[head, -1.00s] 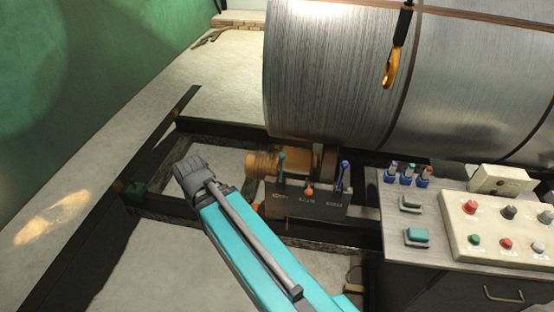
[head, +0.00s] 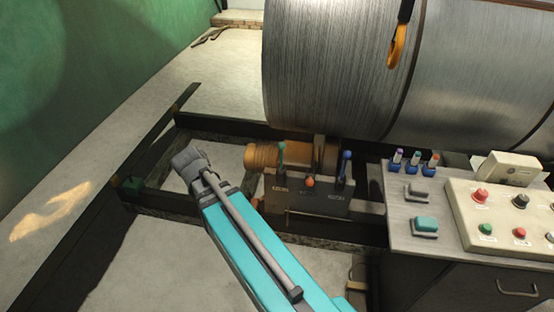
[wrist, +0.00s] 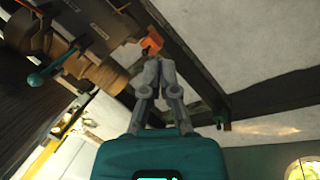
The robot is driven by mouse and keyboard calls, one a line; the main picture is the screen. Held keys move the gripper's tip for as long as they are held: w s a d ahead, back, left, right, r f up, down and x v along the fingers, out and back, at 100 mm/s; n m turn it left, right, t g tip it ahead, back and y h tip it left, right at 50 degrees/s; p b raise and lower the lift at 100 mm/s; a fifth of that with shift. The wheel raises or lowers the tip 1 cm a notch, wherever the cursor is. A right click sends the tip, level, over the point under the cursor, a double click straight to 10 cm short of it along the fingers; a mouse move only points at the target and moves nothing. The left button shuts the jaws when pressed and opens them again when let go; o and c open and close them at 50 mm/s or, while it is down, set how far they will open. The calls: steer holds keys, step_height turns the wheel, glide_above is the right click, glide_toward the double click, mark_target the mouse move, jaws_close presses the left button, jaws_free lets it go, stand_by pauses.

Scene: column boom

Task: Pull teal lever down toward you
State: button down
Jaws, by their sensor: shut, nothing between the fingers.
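The teal lever (head: 281,155) stands upright at the left end of a dark lever block (head: 330,202) in front of the big drum. In the wrist view the same teal lever (wrist: 50,69) shows at the left, its ball end pointing left. My gripper (wrist: 152,66) is shut and empty in the wrist view. Its fingertips are to the right of the lever and clearly apart from it. In the head view my gripper cannot be made out; my arm seems to hide it.
An orange-knobbed lever (head: 310,182) and a blue lever (head: 346,164) stand on the same block. A large drum (head: 340,70) is behind, with a yellow hook (head: 397,46) hanging before it. A control console (head: 420,236) is at the right. Dark rails (head: 165,202) frame the floor.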

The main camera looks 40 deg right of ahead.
steer(key=w+d+f+m+g+h+b, duration=0.1)
steer(key=w+d+f+h+b, duration=0.2)
steer(key=w+d+f+b, duration=0.25)
steer(key=w+d+f+g+h+b, duration=0.1)
steer(key=w+d+f+h+b, duration=0.2)
steer(key=d+b, duration=0.45)
steer(key=m+g+h+b, duration=0.25)
steer(key=h+b, duration=0.45)
steer(key=b, duration=0.5)
glide_toward(281, 159)
steer(key=w+d, duration=0.3)
steer(key=w, duration=0.3)
steer(key=shift+w+a+r+g, duration=0.1)
steer(key=shift+r+g, duration=0.25)
steer(key=shift+r, duration=0.2)
steer(key=x, duration=1)
steer(key=shift+s+a+r, duration=0.1)
steer(key=shift+s+a, duration=0.55)
steer(key=shift+s, duration=0.15)
steer(key=shift+s+a+r, duration=0.1)
steer(key=shift+s+a, duration=0.55)
steer(key=shift+s, duration=0.15)
